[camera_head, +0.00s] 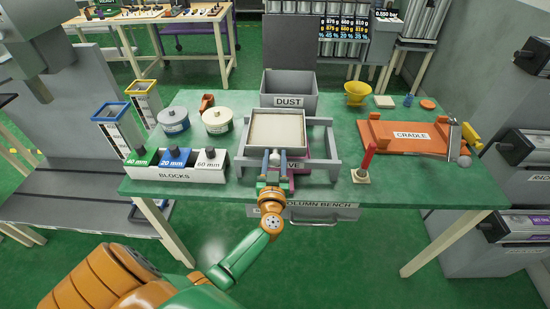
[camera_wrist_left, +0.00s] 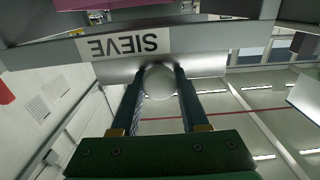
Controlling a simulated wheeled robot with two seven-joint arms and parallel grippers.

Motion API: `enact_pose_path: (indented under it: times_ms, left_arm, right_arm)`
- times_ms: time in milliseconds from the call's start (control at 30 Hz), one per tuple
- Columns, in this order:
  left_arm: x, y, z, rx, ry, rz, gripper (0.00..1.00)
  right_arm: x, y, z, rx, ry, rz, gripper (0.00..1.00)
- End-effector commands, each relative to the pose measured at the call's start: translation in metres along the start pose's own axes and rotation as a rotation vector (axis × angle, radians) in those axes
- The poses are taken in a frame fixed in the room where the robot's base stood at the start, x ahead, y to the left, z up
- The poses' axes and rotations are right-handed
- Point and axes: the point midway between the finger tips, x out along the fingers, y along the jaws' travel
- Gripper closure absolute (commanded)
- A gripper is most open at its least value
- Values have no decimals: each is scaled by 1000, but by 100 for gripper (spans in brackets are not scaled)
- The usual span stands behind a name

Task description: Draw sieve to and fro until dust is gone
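The sieve (camera_head: 307,133) is a grey square tray in a grey frame on the green bench, with an even pale beige surface inside. My left gripper (camera_head: 274,161) is at its front edge, over the SIEVE label. In the left wrist view the gripper (camera_wrist_left: 160,82) has its two fingers against both sides of a round pale knob (camera_wrist_left: 159,90) on the sieve's front (camera_wrist_left: 205,65). The grey box labelled DUST (camera_head: 289,101) stands right behind the sieve. I cannot tell loose dust from mesh in the tray. My right gripper is not in view.
The BLOCKS holder (camera_head: 178,174) stands left of the sieve, with two round tubs (camera_head: 217,121) behind it. A red-handled tool (camera_head: 366,163) stands close on the right. The orange CRADLE (camera_head: 405,138) and a yellow funnel (camera_head: 357,92) are farther right.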

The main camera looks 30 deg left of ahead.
Motion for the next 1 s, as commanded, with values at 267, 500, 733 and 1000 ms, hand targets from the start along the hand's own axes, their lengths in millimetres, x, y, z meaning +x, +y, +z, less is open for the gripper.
enact_pose_path:
  times_ms: [267,500,733,1000]
  left_arm:
    - [0,0,0,0,-1,1,100]
    - [0,0,0,0,-1,1,100]
    - [0,0,1,0,-1,1,100]
    - [0,0,1,0,-2,1,100]
  right_arm:
    - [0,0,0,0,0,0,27]
    - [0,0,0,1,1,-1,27]
    - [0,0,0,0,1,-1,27]
    - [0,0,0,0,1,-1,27]
